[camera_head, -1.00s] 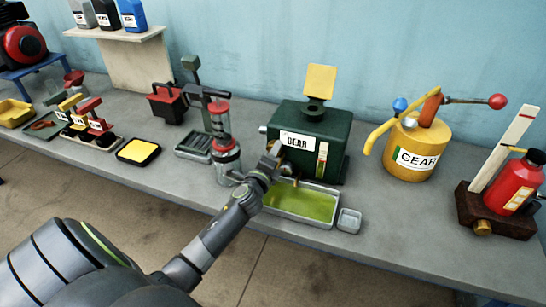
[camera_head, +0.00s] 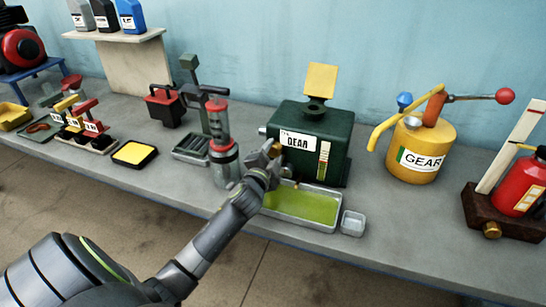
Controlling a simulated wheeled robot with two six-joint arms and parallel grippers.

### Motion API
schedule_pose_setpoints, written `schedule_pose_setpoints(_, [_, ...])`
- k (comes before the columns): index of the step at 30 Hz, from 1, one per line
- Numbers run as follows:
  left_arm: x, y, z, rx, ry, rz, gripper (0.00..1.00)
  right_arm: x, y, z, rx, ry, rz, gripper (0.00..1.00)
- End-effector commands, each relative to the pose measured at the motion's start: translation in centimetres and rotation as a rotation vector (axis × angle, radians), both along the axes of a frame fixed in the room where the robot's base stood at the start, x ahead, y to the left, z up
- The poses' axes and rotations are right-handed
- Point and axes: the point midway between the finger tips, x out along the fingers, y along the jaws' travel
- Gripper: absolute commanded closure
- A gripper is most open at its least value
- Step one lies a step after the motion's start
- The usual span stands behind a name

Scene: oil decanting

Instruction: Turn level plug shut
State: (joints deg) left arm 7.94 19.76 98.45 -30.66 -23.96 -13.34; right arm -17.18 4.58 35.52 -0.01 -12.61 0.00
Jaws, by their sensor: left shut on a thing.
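My left gripper (camera_head: 270,163) is at the lower left of the box's front, shut on a small brass-coloured piece (camera_head: 277,166), seemingly the level plug. The fingers hide most of it, so I cannot tell how far it is screwed in. A metal tray (camera_head: 311,226) of yellow-green oil sits below the box.
A clear pump cylinder with red ends (camera_head: 219,128) stands close to the left of my gripper. A small empty dish (camera_head: 352,223) sits right of the tray. A yellow GEAR can (camera_head: 437,140) stands farther right, with clear bench between.

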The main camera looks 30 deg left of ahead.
Motion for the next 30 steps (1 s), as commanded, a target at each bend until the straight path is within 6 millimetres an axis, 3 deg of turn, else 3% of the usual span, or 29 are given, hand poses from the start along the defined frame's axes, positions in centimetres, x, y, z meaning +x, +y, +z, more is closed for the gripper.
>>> schedule_pose_setpoints(9, [-0.05, 0.07, -0.19, -0.099, -0.020, 0.001, 0.80, 0.00, -0.03, -0.63, 0.000, 0.000, 0.000, 1.00])
schedule_pose_setpoints(24, [-0.06, 0.06, -0.18, -0.116, -0.023, 0.002, 0.80, 0.00, -0.03, -0.65, 0.000, 0.000, 0.000, 1.00])
schedule_pose_setpoints(25, [-0.06, 0.06, -0.18, -0.115, -0.023, 0.002, 0.53, 0.00, -0.03, -0.65, 0.000, 0.000, 0.000, 1.00])
schedule_pose_setpoints(30, [-0.04, 0.05, -0.10, -0.114, -0.024, 0.002, 0.35, -0.01, -0.03, -0.65, 0.000, 0.000, 0.000, 1.00])
